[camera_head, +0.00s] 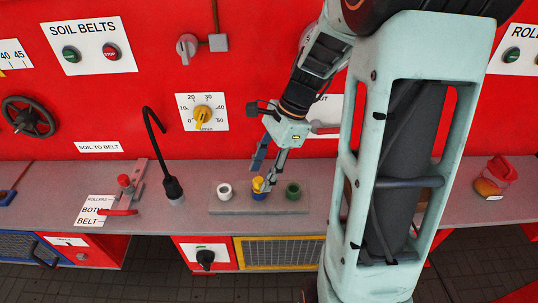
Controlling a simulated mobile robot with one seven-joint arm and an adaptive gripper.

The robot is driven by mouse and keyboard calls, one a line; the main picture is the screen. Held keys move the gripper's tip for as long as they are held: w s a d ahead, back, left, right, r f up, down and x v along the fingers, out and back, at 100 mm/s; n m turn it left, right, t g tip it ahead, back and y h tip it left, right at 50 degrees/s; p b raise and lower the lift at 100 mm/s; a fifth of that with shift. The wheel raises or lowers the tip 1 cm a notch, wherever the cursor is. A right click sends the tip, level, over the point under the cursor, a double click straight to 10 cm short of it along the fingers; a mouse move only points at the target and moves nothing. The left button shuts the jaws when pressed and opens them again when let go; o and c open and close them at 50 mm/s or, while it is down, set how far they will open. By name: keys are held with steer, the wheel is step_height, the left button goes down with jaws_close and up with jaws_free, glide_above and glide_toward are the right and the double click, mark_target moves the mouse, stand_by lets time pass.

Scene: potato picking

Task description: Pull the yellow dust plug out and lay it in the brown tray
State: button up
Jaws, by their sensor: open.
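The yellow dust plug (257,183) sits in the blue socket (259,195), the middle one of three on a grey strip on the shelf. My gripper (261,177) points down over the plug with its fingers apart. One finger is to the left and above the plug, and the other is close to its right side. I cannot tell whether that finger touches it. I cannot make out the brown tray for sure; a small brown patch shows behind my arm, which hides much of the shelf there.
A white socket (224,190) and a green socket (293,191) flank the blue one. A black bent rod (173,187) and a red lever (125,183) stand to the left. A red container (497,172) is at the far right. The red panel rises behind the shelf.

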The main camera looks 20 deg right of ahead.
mark_target(259, 179)
steer(key=shift+x, duration=1.55)
jaws_close()
steer(key=shift+r, duration=0.1)
steer(key=shift+r+p, duration=1.6)
steer(key=shift+r, duration=1.5)
